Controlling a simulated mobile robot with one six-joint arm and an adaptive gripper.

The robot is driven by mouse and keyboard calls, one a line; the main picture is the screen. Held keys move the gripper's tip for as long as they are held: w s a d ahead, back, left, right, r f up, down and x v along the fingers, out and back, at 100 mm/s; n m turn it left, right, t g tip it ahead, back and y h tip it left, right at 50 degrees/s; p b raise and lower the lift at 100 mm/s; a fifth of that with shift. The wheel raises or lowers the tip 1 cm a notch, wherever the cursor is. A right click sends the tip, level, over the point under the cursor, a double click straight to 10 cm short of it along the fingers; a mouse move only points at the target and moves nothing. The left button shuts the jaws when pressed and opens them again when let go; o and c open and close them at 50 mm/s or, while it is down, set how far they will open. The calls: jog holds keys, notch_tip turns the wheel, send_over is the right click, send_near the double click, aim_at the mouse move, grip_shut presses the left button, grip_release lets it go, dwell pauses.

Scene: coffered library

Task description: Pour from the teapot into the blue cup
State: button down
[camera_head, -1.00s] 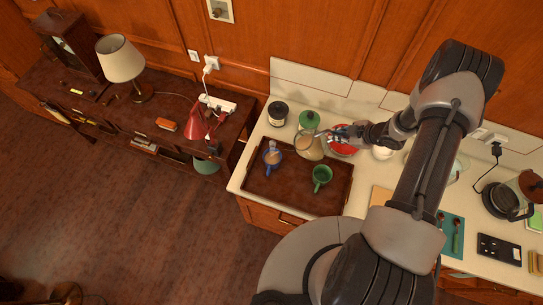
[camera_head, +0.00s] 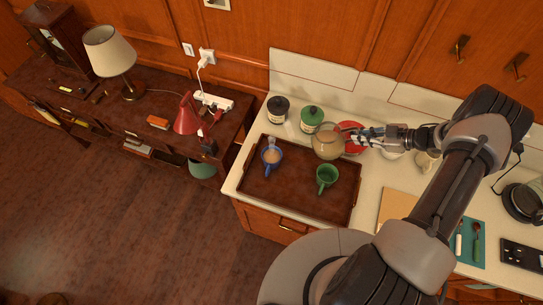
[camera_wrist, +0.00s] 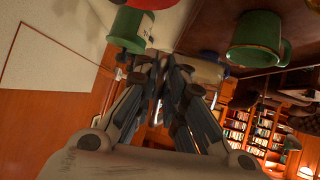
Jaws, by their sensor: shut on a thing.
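The teapot (camera_head: 327,143) is a rounded glass pot with tan liquid, at the back edge of the brown tray (camera_head: 301,207). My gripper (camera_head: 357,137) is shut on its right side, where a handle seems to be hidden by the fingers. The pot looks about upright; I cannot tell whether it touches anything below. The blue cup (camera_head: 266,169) stands upright on the tray to the left, apart from the pot, with light brown liquid in it. In the wrist view the fingers (camera_wrist: 178,85) partly hide the teapot (camera_wrist: 203,72).
A green mug (camera_head: 326,178) stands on the tray in front of the pot, and it also shows in the wrist view (camera_wrist: 257,42). A green canister (camera_head: 312,117) and a dark-lidded jar (camera_head: 278,110) stand behind. A red dish (camera_head: 351,131) is close behind my gripper.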

jog(key=f+b, duration=0.1)
jog(key=b, duration=0.1)
jog(key=d+y+b, duration=0.1)
jog(key=b, duration=0.1)
jog(key=f+y+b, duration=0.1)
jog(key=b, duration=0.2)
jog(key=shift+w+d+f+m, duration=0.2)
jog(key=shift+w+f+m, duration=0.05)
jog(key=shift+f+m, duration=0.15)
jog(key=shift+d+b, duration=0.1)
jog(key=shift+b, duration=0.5)
jog(key=shift+t+y, duration=0.3)
notch_tip(320, 180, up, 6)
jog(key=p, duration=0.2)
jog(key=shift+w, duration=0.1)
